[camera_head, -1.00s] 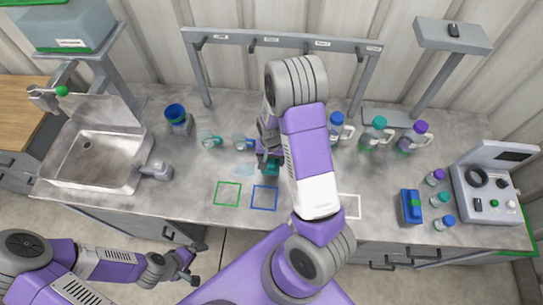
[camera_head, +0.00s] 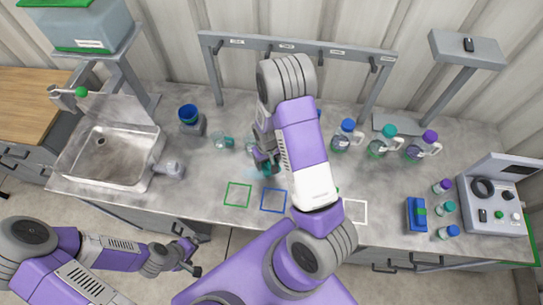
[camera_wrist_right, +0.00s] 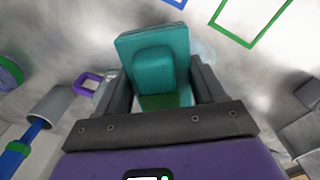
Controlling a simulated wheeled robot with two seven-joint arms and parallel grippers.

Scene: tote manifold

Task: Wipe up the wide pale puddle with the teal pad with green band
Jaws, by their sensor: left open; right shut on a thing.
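The teal pad (camera_wrist_right: 155,55) is held between the fingers of my right gripper (camera_wrist_right: 160,90). A knob-like block stands on its back and its green band (camera_wrist_right: 162,101) shows between the fingers. In the head view the pad (camera_head: 267,168) is low at the counter, partly hidden by my right gripper (camera_head: 262,157); I cannot tell whether it touches. The pale puddle (camera_wrist_right: 204,52) shows as a faint patch beside the pad in the wrist view, partly hidden by pad and finger. My left gripper (camera_head: 188,262) is open and empty in front of the counter.
Green (camera_head: 237,195), blue (camera_head: 274,200) and white (camera_head: 355,211) square outlines mark the counter's front. A clear cup with a teal rim (camera_head: 220,141) lies left of my right gripper. Several handled bottles (camera_head: 383,144) stand right of my right arm. The sink (camera_head: 112,160) is at left.

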